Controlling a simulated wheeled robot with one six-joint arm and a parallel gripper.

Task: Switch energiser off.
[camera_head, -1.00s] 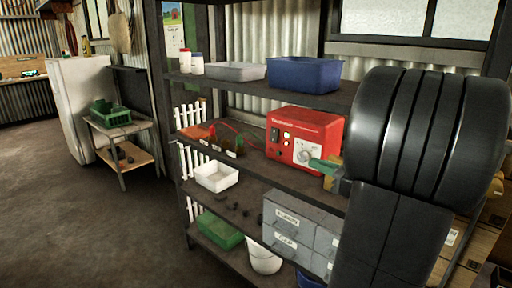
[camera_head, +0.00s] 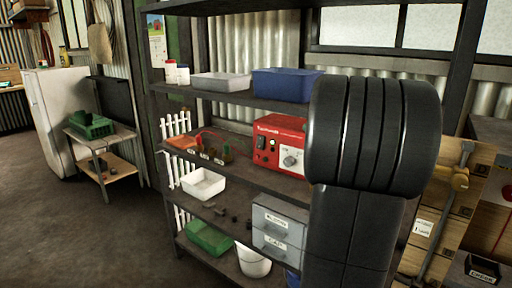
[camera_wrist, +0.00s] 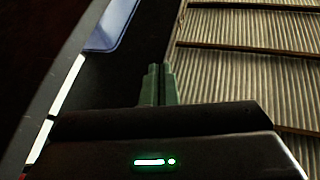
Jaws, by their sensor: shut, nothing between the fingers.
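The red energiser (camera_head: 281,142) stands on the middle shelf of the dark rack in the head view. The energiser is not recognisable in the wrist view. In the head view my gripper is hidden behind my arm, so its distance from the energiser cannot be told.
On the upper shelf stand a blue tub (camera_head: 287,84) and a grey tray (camera_head: 221,82). A white tray (camera_head: 204,184) and grey drawers (camera_head: 280,226) sit below. Left of the energiser are small terminals (camera_head: 212,154). Floor (camera_head: 85,235) at left is clear.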

